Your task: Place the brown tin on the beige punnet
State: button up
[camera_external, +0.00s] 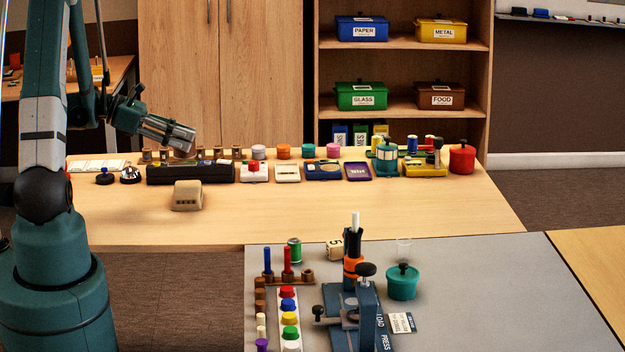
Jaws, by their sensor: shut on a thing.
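The beige punnet (187,195) stands on the wooden table near its front edge, left of centre. It is a small box with dark slots in its front. My gripper (183,147) is above the table's rear left part, behind and higher than the punnet, tilted down to the right. It is shut on a small brownish thing that looks like the brown tin; it is mostly hidden and hard to tell from the brown pieces behind. The gripper is apart from the punnet.
A long black tray (190,174) lies between the gripper and the punnet. A row of small brown holders (237,153) runs behind it. Dishes, lidded jars and a red pot (462,159) fill the table's back. The table's front right is clear. A grey bench (450,260) stands nearer.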

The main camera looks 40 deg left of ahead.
aim_at(185, 153)
jog(key=shift+f+b, duration=0.6)
jog(key=shift+f, duration=2.1)
jog(key=shift+f+b, duration=0.55)
jog(key=shift+f, duration=1.35)
jog(key=shift+f, duration=0.1)
jog(key=o, duration=1.1)
jog(key=shift+c, duration=0.2)
jog(key=shift+r, duration=0.2)
jog(key=p+v, duration=0.2)
jog(key=v, duration=1)
jog(key=shift+p, duration=0.3)
